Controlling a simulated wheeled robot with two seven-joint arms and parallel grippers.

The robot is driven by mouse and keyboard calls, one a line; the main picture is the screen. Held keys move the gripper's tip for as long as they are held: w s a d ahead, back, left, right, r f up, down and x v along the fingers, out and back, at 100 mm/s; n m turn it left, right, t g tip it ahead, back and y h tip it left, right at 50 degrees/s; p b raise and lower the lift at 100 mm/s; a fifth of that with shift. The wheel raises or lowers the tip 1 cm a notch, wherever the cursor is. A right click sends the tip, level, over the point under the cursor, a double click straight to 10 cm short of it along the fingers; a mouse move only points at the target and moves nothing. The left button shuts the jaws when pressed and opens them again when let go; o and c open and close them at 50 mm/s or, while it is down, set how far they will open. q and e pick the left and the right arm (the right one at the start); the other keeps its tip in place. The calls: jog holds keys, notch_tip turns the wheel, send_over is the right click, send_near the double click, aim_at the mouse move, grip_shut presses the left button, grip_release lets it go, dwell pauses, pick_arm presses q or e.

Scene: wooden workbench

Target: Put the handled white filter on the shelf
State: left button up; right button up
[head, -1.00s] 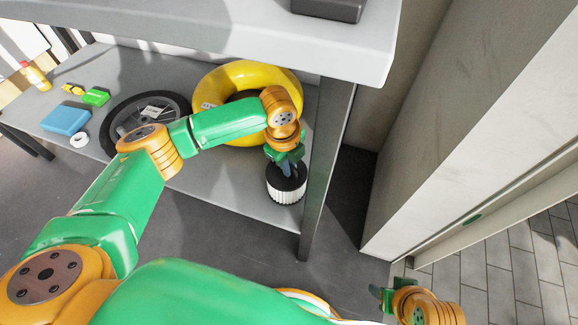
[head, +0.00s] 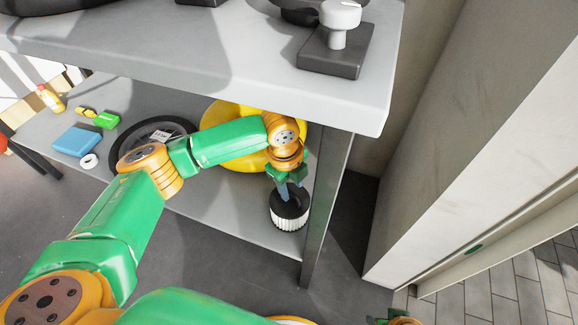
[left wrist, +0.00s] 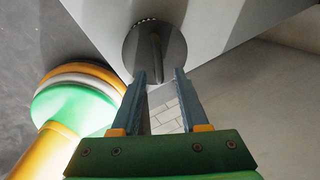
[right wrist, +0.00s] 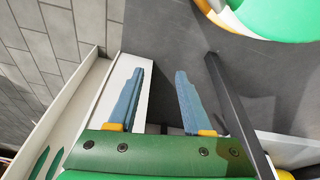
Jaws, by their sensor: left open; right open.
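The filter (head: 289,221) has white pleated sides and a dark round top. It stands upright on the lower grey shelf (head: 215,212), close to its front right corner beside the metal leg. My left gripper (head: 286,191) points down just above the filter top. In the left wrist view the filter top (left wrist: 136,48) carries a raised bar handle, just ahead of the open fingertips (left wrist: 160,74); the fingers do not close on it. My right gripper (right wrist: 160,72) is open and empty over the floor; only a bit of it shows at the bottom of the head view.
A yellow ring (head: 226,115) and a black wheel (head: 125,133) lie farther back on the shelf. A blue box (head: 77,141), a white roll (head: 89,161) and a green block (head: 106,120) are at the left. The bench top (head: 240,45) overhangs, and the leg (head: 326,205) is close right.

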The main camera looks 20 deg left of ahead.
aim_at(288, 206)
pick_arm(q)
notch_tip(288, 206, up, 8)
jog(key=s+p, duration=0.1)
jog(key=p, duration=0.1)
jog(key=shift+a+p, duration=0.25)
jog(key=shift+p, duration=0.15)
pick_arm(e)
jog(key=s+f, duration=0.3)
jog(key=f, duration=0.4)
jog(key=shift+s+d+g, duration=0.15)
jog(key=shift+d+g, duration=0.15)
jog(key=shift+d, duration=0.1)
